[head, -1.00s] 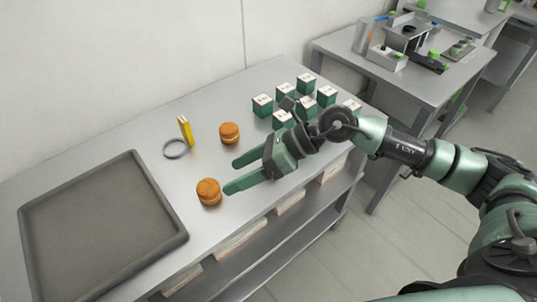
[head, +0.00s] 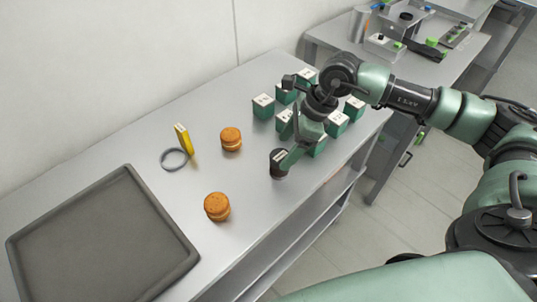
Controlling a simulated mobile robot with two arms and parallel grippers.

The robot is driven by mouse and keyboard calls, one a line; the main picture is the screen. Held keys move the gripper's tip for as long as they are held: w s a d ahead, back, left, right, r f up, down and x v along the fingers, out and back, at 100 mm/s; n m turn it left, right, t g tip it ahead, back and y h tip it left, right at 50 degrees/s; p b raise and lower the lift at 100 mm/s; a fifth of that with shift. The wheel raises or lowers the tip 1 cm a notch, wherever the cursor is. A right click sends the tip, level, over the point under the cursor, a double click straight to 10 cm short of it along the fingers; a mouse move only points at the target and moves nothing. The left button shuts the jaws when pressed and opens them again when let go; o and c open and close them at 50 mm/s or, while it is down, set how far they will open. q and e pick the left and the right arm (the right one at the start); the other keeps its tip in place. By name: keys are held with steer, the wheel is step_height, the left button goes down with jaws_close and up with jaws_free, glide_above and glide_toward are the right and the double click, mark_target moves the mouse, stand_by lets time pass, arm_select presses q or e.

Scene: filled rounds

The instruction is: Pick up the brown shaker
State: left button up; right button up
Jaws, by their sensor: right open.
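A small dark cylinder (head: 278,167) with a pale mark on top, which looks like the brown shaker, stands upright on the steel table right of the two orange-brown round stacks. My right gripper (head: 288,160) points down right beside it; one green finger shows at the shaker's right side. The other finger is hidden, so I cannot tell whether the jaws are around the shaker or touching it. The gripper is open. My left gripper is not in view.
Several green boxes with white tops (head: 263,106) stand behind and around my right wrist. Bare table lies between.

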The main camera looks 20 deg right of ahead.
mark_target(281, 156)
steer(key=shift+w+a, duration=0.1)
steer(key=shift+w, duration=0.1)
steer(key=shift+a+f, duration=0.1)
steer(key=shift+f, duration=0.15)
steer(key=shift+p+x, duration=0.75)
steer(key=shift+x, duration=0.5)
steer(key=p+x, duration=0.1)
steer(key=x, duration=0.2)
steer(key=shift+f+p, duration=0.35)
steer(key=shift+f, duration=0.05)
steer(key=shift+a+f, duration=0.1)
steer(key=shift+f, duration=0.35)
steer(key=shift+c, duration=0.3)
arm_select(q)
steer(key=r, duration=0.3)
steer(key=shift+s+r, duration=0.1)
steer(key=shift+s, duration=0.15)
arm_select(e)
steer(key=c, duration=1.5)
